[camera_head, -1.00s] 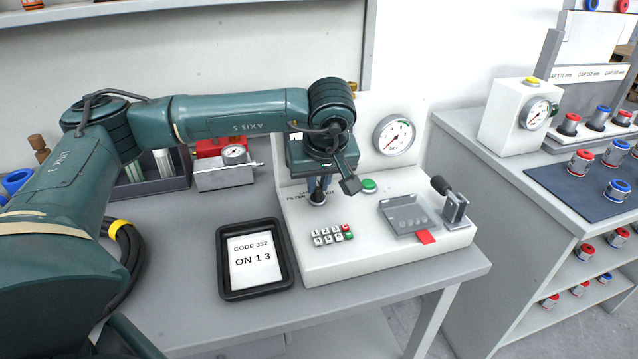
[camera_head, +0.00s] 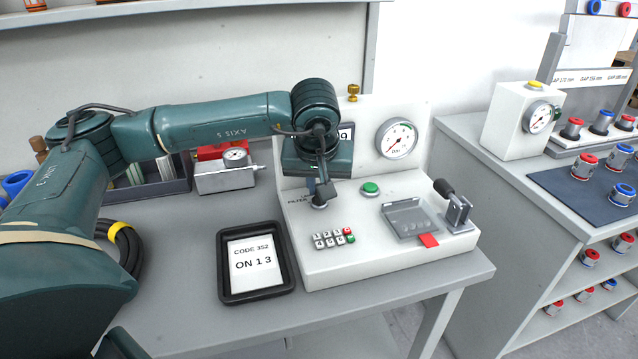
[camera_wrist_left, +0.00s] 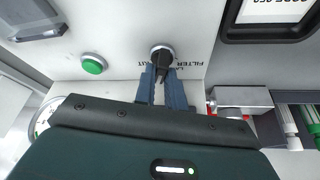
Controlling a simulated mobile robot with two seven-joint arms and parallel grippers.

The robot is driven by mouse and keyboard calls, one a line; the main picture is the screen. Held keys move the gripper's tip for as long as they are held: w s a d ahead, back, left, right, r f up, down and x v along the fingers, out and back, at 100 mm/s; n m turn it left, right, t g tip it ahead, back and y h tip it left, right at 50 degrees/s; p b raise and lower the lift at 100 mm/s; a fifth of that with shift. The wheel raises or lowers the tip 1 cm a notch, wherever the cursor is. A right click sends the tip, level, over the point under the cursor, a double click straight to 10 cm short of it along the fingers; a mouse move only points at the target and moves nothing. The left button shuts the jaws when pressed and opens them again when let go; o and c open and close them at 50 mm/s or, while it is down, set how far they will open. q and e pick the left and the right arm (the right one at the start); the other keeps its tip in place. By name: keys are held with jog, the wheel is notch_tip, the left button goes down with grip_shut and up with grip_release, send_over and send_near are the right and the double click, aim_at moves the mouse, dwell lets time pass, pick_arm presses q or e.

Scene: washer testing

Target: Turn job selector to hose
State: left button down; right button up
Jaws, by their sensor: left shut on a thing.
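The job selector (camera_wrist_left: 161,54) is a small black knob with a pale ring on the white test station (camera_head: 350,262). Lettering beside it reads "FILTER" in part; the other labels are partly hidden by my gripper. My left gripper (camera_wrist_left: 163,76) points down at the knob, with its two blue-grey fingers shut on it. In the head view the knob (camera_head: 320,203) shows just below my wrist, and the fingers are largely hidden. I cannot read which label the knob points to. My right gripper is in neither view.
A green button (camera_head: 370,188), a keypad (camera_head: 334,238), a gauge (camera_head: 397,138) and a grey cradle with a lever clamp (camera_head: 458,207) are on the station. A black tray (camera_head: 222,270) with a "CODE 352 ON 1 3" card lies left. A dial block (camera_head: 226,178) stands behind.

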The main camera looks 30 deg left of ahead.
pick_arm(q)
jog(key=c, duration=1.6)
grip_release()
jog(key=shift+c, duration=0.2)
jog(key=shift+o, duration=0.9)
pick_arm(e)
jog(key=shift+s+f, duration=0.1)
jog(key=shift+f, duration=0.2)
pick_arm(q)
jog(key=v, duration=1.3)
jog(key=shift+p, duration=0.45)
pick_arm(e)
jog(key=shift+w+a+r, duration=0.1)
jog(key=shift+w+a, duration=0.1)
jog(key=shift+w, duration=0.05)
pick_arm(q)
jog(key=shift+r, duration=0.1)
